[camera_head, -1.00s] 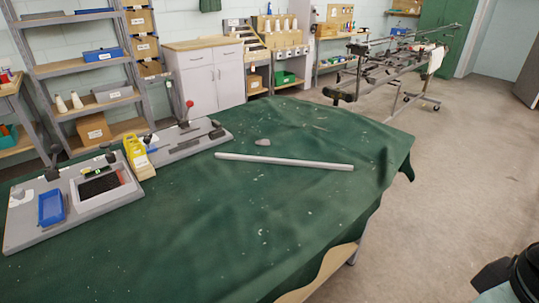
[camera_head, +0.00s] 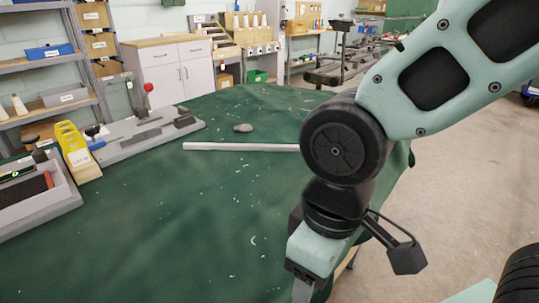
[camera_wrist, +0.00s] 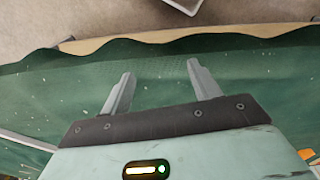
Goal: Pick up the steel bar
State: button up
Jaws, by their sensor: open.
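The steel bar (camera_head: 240,147) is a long, thin, pale bar lying flat on the green cloth of the table (camera_head: 190,230). Its right end is hidden behind my arm in the head view. A pale strip (camera_wrist: 18,138) at the left edge of the wrist view may be part of it. My gripper (camera_wrist: 160,70) is open, with nothing between its two fingers. It hangs near the table's front edge, nearer the camera than the bar and apart from it. In the head view its fingers are cut off by the bottom edge.
A grey stone-like lump (camera_head: 243,128) lies just behind the bar. A grey fixture board (camera_head: 150,138) and a yellow holder (camera_head: 72,142) stand at the left. A white cabinet (camera_head: 175,75) and shelves are behind. The cloth in front of the bar is clear.

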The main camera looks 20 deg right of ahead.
aim_at(201, 147)
jog(key=u, duration=3.05)
jog(key=z, duration=3.05)
jog(key=i+l+u, duration=0.25)
jog(key=l, duration=0.25)
jog(key=i, duration=0.1)
